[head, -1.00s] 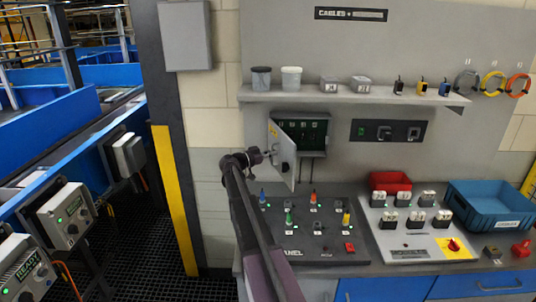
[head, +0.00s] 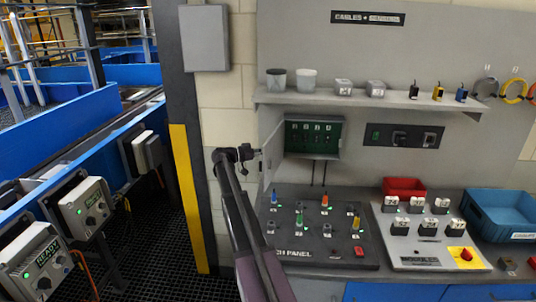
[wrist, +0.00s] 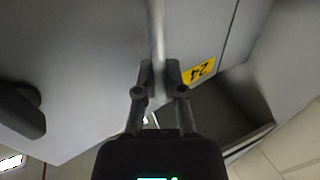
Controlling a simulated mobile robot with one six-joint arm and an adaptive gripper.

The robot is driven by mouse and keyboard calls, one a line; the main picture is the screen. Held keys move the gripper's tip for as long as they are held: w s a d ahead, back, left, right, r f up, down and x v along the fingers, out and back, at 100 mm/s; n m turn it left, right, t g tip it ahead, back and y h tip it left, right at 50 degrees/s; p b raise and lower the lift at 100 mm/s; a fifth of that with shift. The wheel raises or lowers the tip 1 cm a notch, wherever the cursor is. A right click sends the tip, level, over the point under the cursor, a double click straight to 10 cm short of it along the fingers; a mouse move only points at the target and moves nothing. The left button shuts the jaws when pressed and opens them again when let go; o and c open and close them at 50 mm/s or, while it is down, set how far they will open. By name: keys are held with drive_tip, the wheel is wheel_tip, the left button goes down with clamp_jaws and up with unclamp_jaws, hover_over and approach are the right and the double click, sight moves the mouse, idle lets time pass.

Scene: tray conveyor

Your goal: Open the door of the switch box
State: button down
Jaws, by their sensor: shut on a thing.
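The switch box (head: 313,138) hangs on the grey wall panel, below the shelf. Its door (head: 269,158) stands wide open, swung out to the left, and the green interior with several small switches shows. My gripper (head: 255,153) is at the door's outer side. A yellow label marked 24 (wrist: 199,71) is to the right of the fingers, and a dark handle-like part (wrist: 22,108) is at the left.
A shelf (head: 360,99) with cups and small boxes runs above the box. The switch panel (head: 310,245) with coloured levers lies below it. A black post with a yellow strip (head: 190,190) stands to the left of my arm.

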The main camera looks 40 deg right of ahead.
drive_tip(key=shift+w, duration=0.2)
idle(0.4)
drive_tip(key=c, duration=0.7)
unclamp_jaws()
drive_tip(key=shift+a, duration=0.1)
drive_tip(key=shift+v, duration=5.95)
